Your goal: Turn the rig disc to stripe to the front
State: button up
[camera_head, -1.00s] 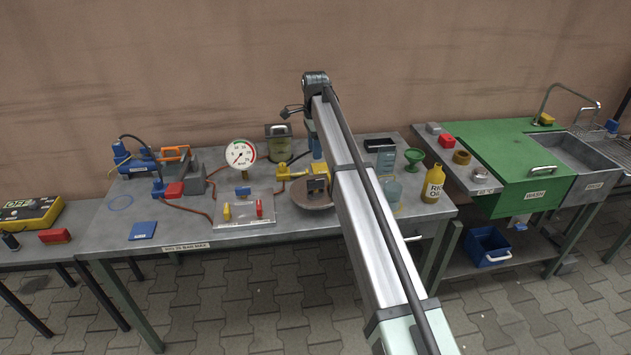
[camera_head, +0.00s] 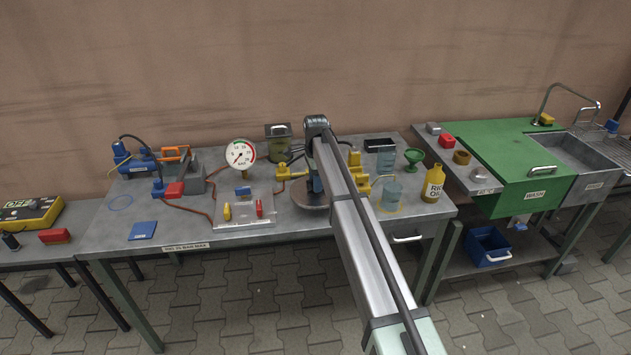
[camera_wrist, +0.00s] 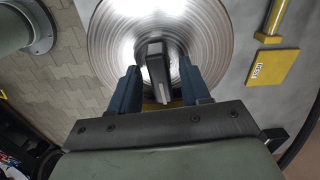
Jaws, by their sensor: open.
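The rig disc (camera_head: 302,199) is a round metal plate on the workbench, partly hidden by my arm in the head view. In the wrist view the disc (camera_wrist: 112,35) shows shiny with concentric rings. A dark upright block (camera_wrist: 156,62) stands at its middle. My gripper (camera_wrist: 160,78) is open above the disc, with one blue finger on each side of the block; I see gaps and no grip. In the head view my gripper (camera_head: 315,183) is mostly hidden by my arm. A bit of yellow shows behind the fingers; I cannot tell whether it is the stripe.
Yellow fittings (camera_head: 291,173) sit left of the disc. A pressure gauge (camera_head: 241,154) and a tray (camera_head: 232,218) with small coloured pieces are further left. A glass jar (camera_head: 391,194), a green funnel (camera_head: 413,158) and a yellow oil bottle (camera_head: 433,184) stand to the right.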

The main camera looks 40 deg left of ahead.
jog(key=shift+f, duration=0.1)
jog(key=shift+c, duration=0.4)
grip_shut()
